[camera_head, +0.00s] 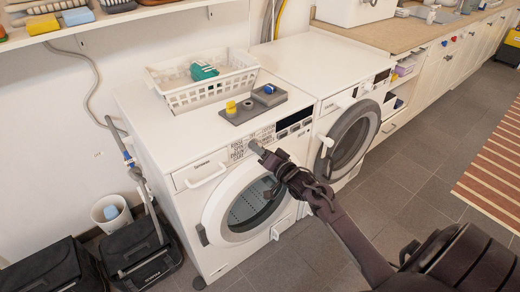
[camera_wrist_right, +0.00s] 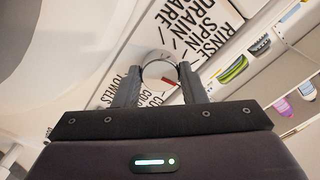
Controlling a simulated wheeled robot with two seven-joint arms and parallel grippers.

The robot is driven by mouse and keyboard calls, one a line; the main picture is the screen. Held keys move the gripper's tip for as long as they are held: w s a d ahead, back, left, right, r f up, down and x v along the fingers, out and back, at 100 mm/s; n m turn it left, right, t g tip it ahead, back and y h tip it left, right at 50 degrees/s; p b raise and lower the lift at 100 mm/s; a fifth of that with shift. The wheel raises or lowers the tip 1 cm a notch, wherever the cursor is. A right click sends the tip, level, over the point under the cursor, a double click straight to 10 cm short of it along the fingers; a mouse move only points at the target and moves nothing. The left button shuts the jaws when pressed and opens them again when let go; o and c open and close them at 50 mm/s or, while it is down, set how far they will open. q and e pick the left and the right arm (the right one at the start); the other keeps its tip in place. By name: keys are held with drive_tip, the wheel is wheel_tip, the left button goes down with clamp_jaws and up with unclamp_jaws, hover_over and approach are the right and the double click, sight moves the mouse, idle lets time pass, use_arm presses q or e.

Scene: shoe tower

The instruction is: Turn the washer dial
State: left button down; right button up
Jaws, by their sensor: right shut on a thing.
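The front washer (camera_head: 185,150) is white with a round door (camera_head: 250,203) and a control panel with printed program words. My right gripper (camera_head: 257,148) reaches up from the lower right to this panel, in front of the printed words. In the right wrist view, the round pale washer dial (camera_wrist_right: 159,66) sits between the two fingertips of my right gripper (camera_wrist_right: 158,84), which is shut on it. Printed words such as RINSE, SPIN and DRAIN surround the dial. In the head view the gripper hides most of the dial. My left gripper is not in view.
A white basket (camera_head: 205,95) and a grey tray (camera_head: 240,112) with small yellow and blue items stand on the washer. A second machine (camera_head: 325,60) with its round door ajar (camera_head: 350,140) is to the right. Black bags (camera_head: 135,250) stand at left. Tiled floor is clear in front.

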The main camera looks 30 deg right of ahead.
drive_tip(key=shift+n, duration=0.9)
drive_tip(key=n, duration=0.2)
drive_tip(key=shift+n+p, duration=0.35)
drive_tip(key=shift+n, duration=0.05)
drive_tip(key=n, duration=0.2)
drive_tip(key=shift+n, duration=1.3)
drive_tip(key=n, duration=0.8)
drive_tip(key=shift+n, duration=0.4)
drive_tip(key=n, duration=0.3)
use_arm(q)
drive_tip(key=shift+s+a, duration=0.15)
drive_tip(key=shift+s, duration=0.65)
use_arm(e)
drive_tip(key=shift+d+n, duration=0.1)
drive_tip(key=shift+n, duration=0.4)
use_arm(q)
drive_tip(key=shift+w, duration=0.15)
